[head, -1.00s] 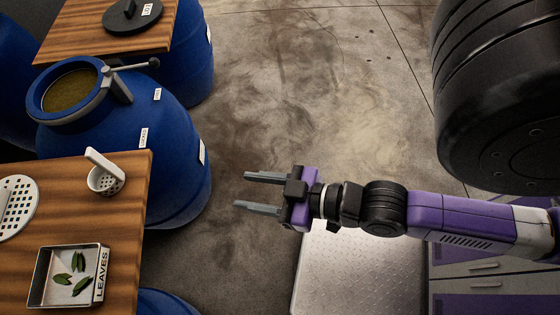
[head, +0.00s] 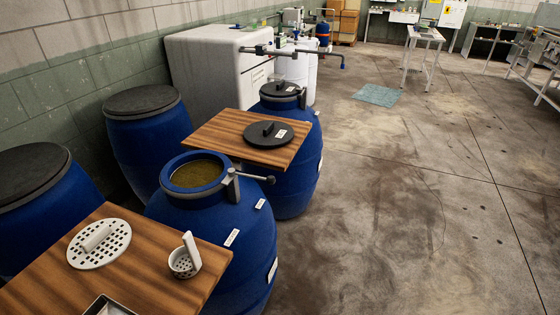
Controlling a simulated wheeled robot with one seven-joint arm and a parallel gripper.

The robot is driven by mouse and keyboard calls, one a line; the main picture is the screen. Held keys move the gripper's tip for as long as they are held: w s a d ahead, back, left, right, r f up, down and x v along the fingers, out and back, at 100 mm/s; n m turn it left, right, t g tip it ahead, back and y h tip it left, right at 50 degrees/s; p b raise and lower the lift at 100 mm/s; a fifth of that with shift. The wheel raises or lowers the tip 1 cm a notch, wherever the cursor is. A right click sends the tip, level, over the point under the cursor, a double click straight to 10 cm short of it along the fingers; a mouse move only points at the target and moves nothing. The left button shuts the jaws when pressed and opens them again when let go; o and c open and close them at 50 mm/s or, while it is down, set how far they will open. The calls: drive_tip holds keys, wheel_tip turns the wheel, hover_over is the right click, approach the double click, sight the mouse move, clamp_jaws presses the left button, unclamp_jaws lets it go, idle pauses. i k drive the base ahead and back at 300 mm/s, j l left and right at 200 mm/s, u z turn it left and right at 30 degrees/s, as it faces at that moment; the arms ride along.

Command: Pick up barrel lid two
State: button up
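A round black lid (head: 258,138) with a raised handle and a small white label lies flat on the far wooden board (head: 216,133). The label is too small to read. Another black lid (head: 279,88) sits on the blue barrel (head: 302,185) behind that board. Two more blue barrels at the left have black tops (head: 138,101) (head: 28,172). I cannot tell from the labels which lid is number two. My gripper is not in view now.
An open blue barrel (head: 215,212) with a clamp lever (head: 250,178) stands in front. The near wooden board (head: 150,262) holds a perforated disc (head: 99,243), a white strainer cup (head: 184,262) and a cut-off tray (head: 108,307). The floor (head: 400,220) to the right is clear.

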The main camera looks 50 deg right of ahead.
sight(264, 134)
drive_tip(key=i+l, duration=0.45)
drive_tip(key=l, duration=0.2)
drive_tip(key=i+l, duration=0.95)
drive_tip(key=l, duration=0.3)
drive_tip(key=l+z, duration=0.05)
